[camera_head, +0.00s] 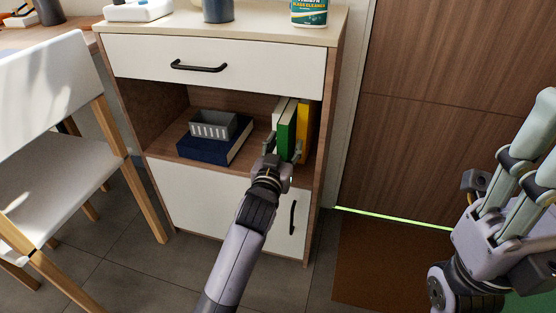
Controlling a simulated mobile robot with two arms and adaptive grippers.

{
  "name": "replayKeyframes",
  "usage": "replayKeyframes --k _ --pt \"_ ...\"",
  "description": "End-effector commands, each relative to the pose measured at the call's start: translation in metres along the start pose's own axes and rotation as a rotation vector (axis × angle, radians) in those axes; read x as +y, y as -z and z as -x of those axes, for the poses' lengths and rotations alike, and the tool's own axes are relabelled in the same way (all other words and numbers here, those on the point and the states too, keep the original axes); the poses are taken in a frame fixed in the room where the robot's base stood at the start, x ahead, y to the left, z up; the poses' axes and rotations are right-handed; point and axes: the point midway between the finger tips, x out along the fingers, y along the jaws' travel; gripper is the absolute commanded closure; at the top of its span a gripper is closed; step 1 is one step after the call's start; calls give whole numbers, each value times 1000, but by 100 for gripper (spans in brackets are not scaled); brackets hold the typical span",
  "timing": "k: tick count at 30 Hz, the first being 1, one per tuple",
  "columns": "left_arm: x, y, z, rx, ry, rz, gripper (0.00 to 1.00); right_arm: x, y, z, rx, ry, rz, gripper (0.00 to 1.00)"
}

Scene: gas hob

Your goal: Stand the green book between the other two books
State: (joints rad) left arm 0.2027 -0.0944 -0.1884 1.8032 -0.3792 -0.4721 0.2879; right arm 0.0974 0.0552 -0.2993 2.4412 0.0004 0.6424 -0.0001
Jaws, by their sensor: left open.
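The green book (288,122) stands upright in the open shelf of the cabinet, between a white book (278,113) on its left and a yellow book (304,118) on its right. My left gripper (283,150) is at the front of these books, its open fingers on either side of the green book's lower part. Whether the fingers touch the books cannot be told. The lower ends of the books are partly hidden by the gripper. My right gripper (542,135) is at the right edge, away from the books, with its fingertips partly cut off.
A grey basket (212,126) sits on a dark blue book (205,150) lying flat on the same shelf. A drawer (215,68) is above and a cupboard door (215,198) below. A white chair (50,165) stands at left. A cleaner bottle (309,12) is on top.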

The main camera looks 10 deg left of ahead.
Motion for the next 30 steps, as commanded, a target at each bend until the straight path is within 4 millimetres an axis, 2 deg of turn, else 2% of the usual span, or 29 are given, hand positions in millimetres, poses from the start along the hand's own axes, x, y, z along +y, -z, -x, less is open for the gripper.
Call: replayKeyframes --k 9,15,21,30 --pt "0 -1 67 -1 -1 1 54 0 1 -1 3 2 0 60" --pt "0 0 94 1 -1 1 54 0 1 -1 4 3 0 60" --pt "0 1 103 2 -1 1 54 0 1 -1 4 3 0 60" --pt "0 1 103 3 -1 0 54 -1 1 -1 5 3 0 60"
